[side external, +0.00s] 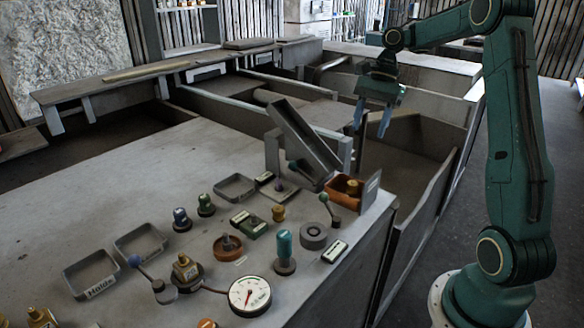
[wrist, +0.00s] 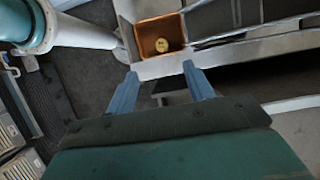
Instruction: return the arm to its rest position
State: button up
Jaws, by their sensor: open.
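My gripper (side external: 371,122) hangs in the air past the far right end of the workbench in the side external view, fingers pointing down. Its two blue fingers are apart with nothing between them. In the wrist view the spread fingertips of my gripper (wrist: 160,70) show an empty gap. An orange bin (side external: 333,190) stands on the bench near its far right corner, below and left of my gripper. The bin (wrist: 144,47) also shows ahead of the fingertips in the wrist view, with a round yellow piece (wrist: 162,45) inside.
The bench top (side external: 200,150) carries several knobs, levers and trays. A tilted grey chute (side external: 305,135) rises near the bin, the closest tall thing to my gripper. A round gauge (side external: 249,296) lies at the front edge. Open air surrounds my gripper.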

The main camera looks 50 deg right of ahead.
jog(key=s+a+r+n+t+h, duration=0.15)
jog(key=a+r+n, duration=0.25)
jog(key=a, duration=0.4)
jog(key=s+a+r+n+t+h, duration=0.1)
jog(key=s+a+r+n, duration=0.25)
jog(key=a, duration=0.45)
jog(key=s+a+f+n+t+h, duration=0.1)
jog(key=s+a+n, duration=0.1)
jog(key=s+n, duration=0.3)
jog(key=s+a+f+n+t+h, duration=0.1)
jog(key=s+a+f+n+t, duration=0.1)
jog(key=s+n, duration=0.3)
jog(key=s+a, duration=0.1)
jog(key=s, duration=0.2)
jog(key=shift+n, duration=0.25)
